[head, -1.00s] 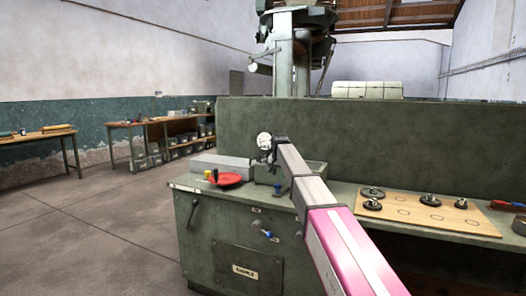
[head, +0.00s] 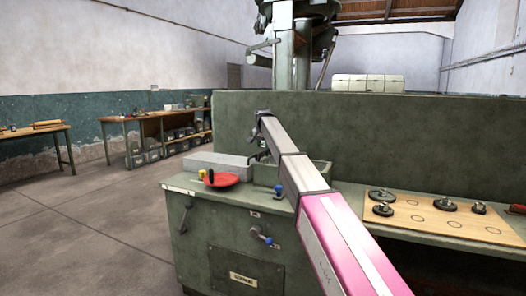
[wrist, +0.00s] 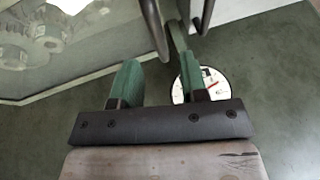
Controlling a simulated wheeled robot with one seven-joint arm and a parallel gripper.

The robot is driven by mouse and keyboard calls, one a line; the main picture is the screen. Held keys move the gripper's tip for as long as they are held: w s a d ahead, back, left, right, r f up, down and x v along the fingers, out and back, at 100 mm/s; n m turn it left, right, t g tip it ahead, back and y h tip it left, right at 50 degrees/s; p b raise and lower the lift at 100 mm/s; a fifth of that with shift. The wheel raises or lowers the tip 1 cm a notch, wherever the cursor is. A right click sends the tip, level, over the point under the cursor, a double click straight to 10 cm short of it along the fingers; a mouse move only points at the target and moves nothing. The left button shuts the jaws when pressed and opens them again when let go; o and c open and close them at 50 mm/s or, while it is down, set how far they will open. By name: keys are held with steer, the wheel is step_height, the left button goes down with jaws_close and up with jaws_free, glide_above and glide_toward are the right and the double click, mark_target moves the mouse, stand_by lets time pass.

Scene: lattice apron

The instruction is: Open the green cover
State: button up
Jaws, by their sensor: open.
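In the wrist view, a clear panel with a pale green edge (wrist: 80,72) fills the upper left, with grey gears (wrist: 35,35) showing through it. It looks like the green cover, apparently closed, but I cannot tell for certain. My gripper (wrist: 158,62) has two green-padded fingers, apart and with nothing held between them. Dark rods (wrist: 155,28) stand just beyond the fingertips, perhaps a handle; I cannot tell whether they touch. In the head view, my arm hides the fingers and most of the area around the green box (head: 316,172) on the bench.
A white dial gauge (wrist: 207,84) sits close by my right finger. The green bench (head: 200,225) bears a red disc (head: 221,180), a grey block (head: 215,160) and a wooden board (head: 420,230) with dark wheels. A tall green panel (head: 430,140) stands behind. Floor at left is clear.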

mark_target(263, 152)
steer(key=shift+x, duration=1.85)
jaws_close()
steer(key=shift+r, duration=0.1)
